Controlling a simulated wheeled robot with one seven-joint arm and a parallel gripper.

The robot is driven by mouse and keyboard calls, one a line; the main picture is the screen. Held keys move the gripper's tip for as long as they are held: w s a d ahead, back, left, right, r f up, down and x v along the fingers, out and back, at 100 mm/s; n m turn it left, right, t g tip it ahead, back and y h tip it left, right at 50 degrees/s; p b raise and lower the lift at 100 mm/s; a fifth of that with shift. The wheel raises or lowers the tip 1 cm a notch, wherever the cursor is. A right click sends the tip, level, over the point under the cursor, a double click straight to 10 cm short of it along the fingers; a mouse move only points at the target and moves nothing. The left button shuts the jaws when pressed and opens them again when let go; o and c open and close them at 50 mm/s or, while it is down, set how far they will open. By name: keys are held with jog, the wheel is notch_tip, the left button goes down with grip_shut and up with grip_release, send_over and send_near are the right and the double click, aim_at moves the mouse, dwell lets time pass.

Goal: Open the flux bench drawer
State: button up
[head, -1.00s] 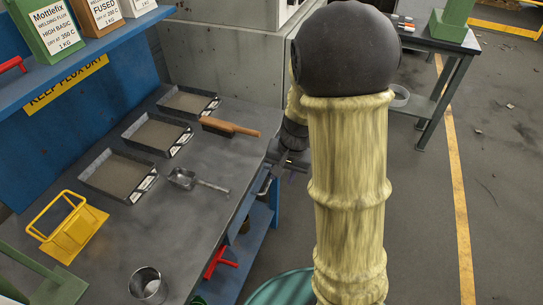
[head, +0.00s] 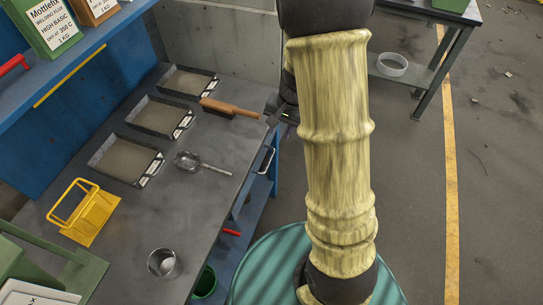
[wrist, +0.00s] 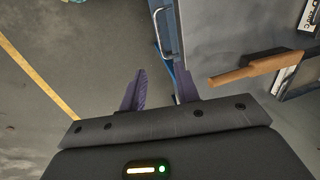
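The flux bench (head: 200,220) has a dark grey top and fills the left of the head view. The drawer's bar handle (head: 264,160) stands out from the bench's right edge, below the top. The drawer front is seen edge-on and looks closed, though its body is mostly hidden. In the wrist view the handle (wrist: 161,34) lies beyond my gripper (wrist: 160,88), nearly in line with the gap between its fingers. The two dark fingers are apart with nothing between them, not touching the handle. In the head view my arm hides the fingers.
A wooden-handled brush (head: 230,109) lies near the bench edge, close to my wrist. Trays of flux (head: 127,160), a scoop (head: 203,164), a yellow holder (head: 84,211) and a metal cup (head: 162,263) stand on top. A green bucket (head: 205,282) is below. The floor right is open.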

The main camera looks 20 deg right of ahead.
aim_at(269, 161)
jog(key=f+b, duration=0.1)
jog(key=f, duration=0.4)
jog(key=w+a+f+b, duration=0.1)
jog(key=f, duration=0.4)
jog(key=w+a+f, duration=0.1)
jog(key=f, duration=0.5)
jog(key=shift+a+b, duration=0.25)
jog(key=shift+b, duration=0.15)
jog(key=shift+s+a+r, duration=0.1)
jog(key=shift+s, duration=0.05)
jog(key=c, duration=0.5)
grip_shut()
